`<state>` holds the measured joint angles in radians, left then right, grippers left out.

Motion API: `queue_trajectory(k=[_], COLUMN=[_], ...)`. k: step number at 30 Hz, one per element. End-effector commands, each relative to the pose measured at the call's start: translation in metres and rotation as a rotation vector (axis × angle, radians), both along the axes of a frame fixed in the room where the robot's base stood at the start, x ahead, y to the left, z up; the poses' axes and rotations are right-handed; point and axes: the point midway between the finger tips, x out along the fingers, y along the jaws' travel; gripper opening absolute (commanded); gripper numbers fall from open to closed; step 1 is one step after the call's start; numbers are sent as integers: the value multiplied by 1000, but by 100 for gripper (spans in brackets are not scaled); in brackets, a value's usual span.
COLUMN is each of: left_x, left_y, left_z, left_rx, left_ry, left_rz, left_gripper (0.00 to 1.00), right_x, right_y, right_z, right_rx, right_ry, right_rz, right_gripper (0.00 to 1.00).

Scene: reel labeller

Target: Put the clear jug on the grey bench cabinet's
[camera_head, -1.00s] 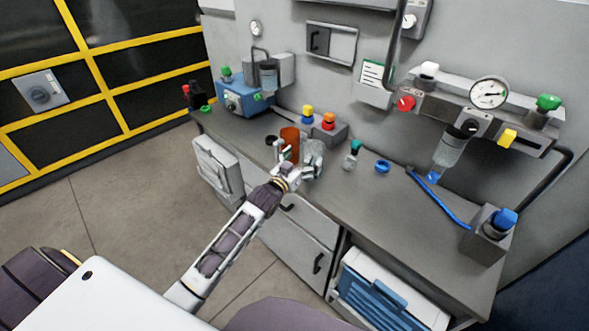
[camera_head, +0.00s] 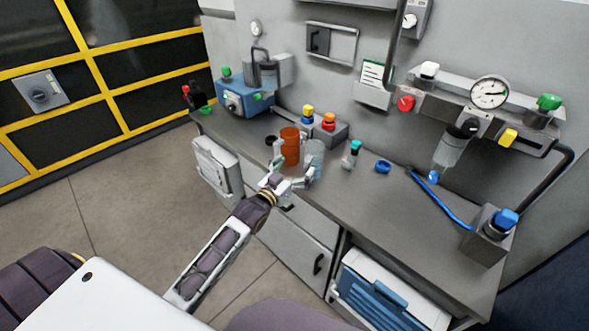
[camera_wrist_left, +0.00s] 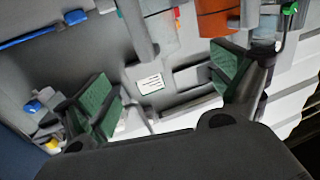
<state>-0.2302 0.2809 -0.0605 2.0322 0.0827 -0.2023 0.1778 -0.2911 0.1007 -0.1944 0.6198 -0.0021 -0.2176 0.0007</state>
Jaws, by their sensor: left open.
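The clear jug (camera_head: 315,152) stands upright on the top of the grey bench cabinet (camera_head: 345,195), just right of an orange-brown cup (camera_head: 289,148). My left gripper (camera_head: 293,174) is open and empty at the bench's front edge, close in front of the jug and cup. In the left wrist view its green-padded fingers (camera_wrist_left: 163,86) are spread wide with nothing between them. A see-through shape that looks like the jug (camera_wrist_left: 163,30) shows beyond the fingers, beside the orange-brown cup (camera_wrist_left: 216,18). My right gripper is not in view.
A grey block with yellow and red-orange knobs (camera_head: 329,131) stands behind the jug. A blue machine (camera_head: 243,97) stands at the left.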

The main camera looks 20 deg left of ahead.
Motion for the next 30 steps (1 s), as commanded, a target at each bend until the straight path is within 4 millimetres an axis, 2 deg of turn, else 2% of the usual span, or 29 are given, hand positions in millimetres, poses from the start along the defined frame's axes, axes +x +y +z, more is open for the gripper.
queue_trajectory(k=[20,23,26,30], left_x=[0,1,2,1], left_y=[0,2,4,9], left_z=[-3,-14,-37,-88], left_rx=[1,3,7,21], left_ry=[4,23,59,138], left_rz=[1,5,12,25], left_gripper=[95,95,95,95], right_x=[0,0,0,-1], right_y=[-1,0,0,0], right_z=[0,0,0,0], right_rx=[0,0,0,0], right_ry=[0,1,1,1], right_rz=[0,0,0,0], right_gripper=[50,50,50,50])
